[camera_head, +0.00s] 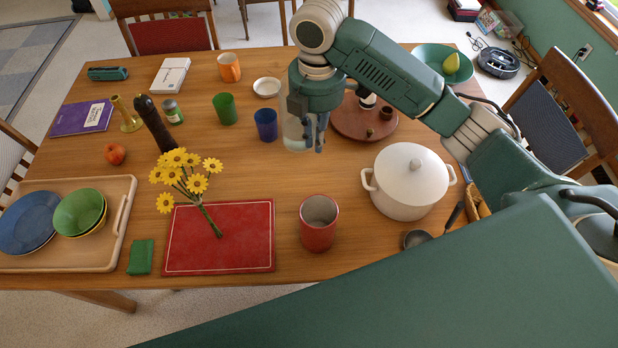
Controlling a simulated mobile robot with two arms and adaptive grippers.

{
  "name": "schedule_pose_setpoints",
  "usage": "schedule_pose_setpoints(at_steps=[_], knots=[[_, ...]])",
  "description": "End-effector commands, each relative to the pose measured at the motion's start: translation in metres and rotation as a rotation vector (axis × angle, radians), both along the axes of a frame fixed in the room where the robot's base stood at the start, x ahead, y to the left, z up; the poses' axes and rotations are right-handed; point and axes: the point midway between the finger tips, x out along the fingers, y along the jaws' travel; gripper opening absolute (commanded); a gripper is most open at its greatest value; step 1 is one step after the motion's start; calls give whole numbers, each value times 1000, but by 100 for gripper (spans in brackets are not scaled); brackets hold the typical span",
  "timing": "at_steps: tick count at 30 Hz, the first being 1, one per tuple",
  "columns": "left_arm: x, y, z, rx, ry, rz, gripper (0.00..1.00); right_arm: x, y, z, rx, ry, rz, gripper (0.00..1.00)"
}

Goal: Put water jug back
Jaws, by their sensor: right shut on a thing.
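A clear, see-through water jug (294,136) is at my right gripper (315,138), near the middle of the wooden table. The gripper reaches down from above and is shut on the jug; its fingers and wrist hide part of it. I cannot tell whether the jug's base touches the table. A round brown board (351,124) with small dark items on it lies just to the right, partly behind my right arm. My left gripper is not in view.
A blue cup (265,125) stands close left of the jug. A white lidded pot (408,188) is at front right and a red canister (319,222) at front. Yellow flowers (183,173) lie across a red mat (245,245). Table between jug and canister is clear.

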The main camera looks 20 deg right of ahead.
Motion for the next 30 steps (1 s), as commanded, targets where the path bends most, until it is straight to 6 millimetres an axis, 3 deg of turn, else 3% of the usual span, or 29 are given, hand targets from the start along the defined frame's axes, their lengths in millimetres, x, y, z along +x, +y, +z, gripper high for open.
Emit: schedule_pose_setpoints(at_steps=[12, 30], knots=[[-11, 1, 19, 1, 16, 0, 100, -1, 0, -103, -1, 3, -3, 0], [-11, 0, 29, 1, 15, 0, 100, 0, 0, -172, 0, -2, -2, 0]])
